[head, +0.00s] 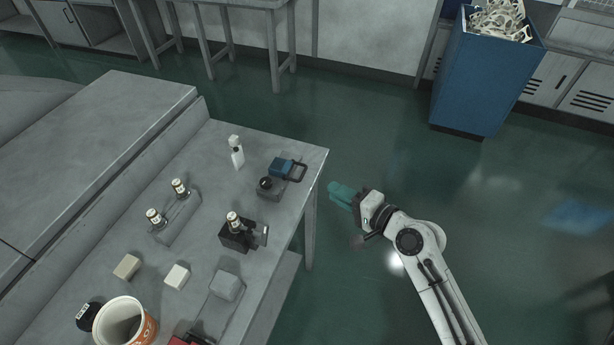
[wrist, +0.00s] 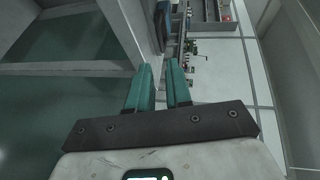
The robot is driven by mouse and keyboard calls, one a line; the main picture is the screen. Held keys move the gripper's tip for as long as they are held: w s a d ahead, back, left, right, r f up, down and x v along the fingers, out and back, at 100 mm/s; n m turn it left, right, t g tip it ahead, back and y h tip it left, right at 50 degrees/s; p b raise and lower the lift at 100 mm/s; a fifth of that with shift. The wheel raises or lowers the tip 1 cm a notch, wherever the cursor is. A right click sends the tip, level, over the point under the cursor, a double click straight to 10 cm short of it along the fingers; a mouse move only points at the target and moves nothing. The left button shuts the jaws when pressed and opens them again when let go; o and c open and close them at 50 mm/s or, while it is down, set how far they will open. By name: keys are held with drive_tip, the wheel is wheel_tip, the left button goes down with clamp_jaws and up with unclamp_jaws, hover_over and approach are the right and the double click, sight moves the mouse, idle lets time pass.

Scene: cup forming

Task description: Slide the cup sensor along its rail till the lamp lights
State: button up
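My gripper (head: 342,195), with teal fingers, is off the right edge of the table, over the floor. In the wrist view its fingers (wrist: 161,82) stand apart with nothing between them. A black device (head: 236,238) with a labelled, white-topped cylinder (head: 233,222) and a side bracket stands near the table's right edge. Behind it, a blue unit (head: 281,166) with a black loop sits beside a grey block with a round black top (head: 265,183). A grey block (head: 226,284) sits on a long grey base. I cannot tell which is the cup sensor, and no lit lamp shows.
The grey table (head: 305,152) also holds a white bottle (head: 237,157), two labelled vials on a grey stand (head: 178,222), two small pale blocks (head: 177,276), and a white cup (head: 122,322). A blue bin (head: 480,80) stands at the back right. The floor between is clear.

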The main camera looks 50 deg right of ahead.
sight(307, 185)
drive_tip(key=p+x, duration=0.1)
drive_tip(key=x, duration=0.9)
drive_tip(key=shift+w+p, duration=0.3)
drive_tip(key=shift+p, duration=0.05)
clamp_jaws()
drive_tip(key=shift+s+a, duration=0.1)
idle(0.9)
